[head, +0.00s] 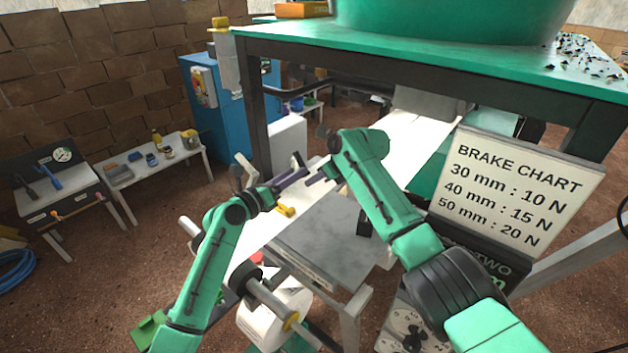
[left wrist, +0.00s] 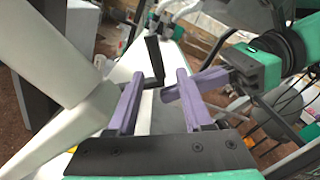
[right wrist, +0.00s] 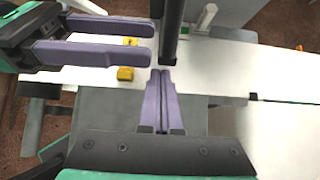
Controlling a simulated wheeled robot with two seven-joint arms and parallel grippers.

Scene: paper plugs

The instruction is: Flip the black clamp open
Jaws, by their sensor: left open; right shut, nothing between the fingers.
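The black clamp shows as a dark bar in the left wrist view (left wrist: 153,58), tilted, with its lower end near the white strip. In the right wrist view the clamp (right wrist: 173,28) is an upright dark bar just beyond the right fingertips; I cannot tell whether they touch it. My left gripper (head: 303,172) is open, with its purple fingers (left wrist: 156,84) apart and the bar beyond their gap. My right gripper (head: 316,178) is shut and empty, its fingertips (right wrist: 160,72) together near the bar's lower end. In the head view the clamp is hard to make out between the grippers.
A white strip (head: 262,230) runs under both grippers, beside a grey metal plate (head: 325,238). A brake chart sign (head: 520,190) stands at the right. The two grippers are very close together.

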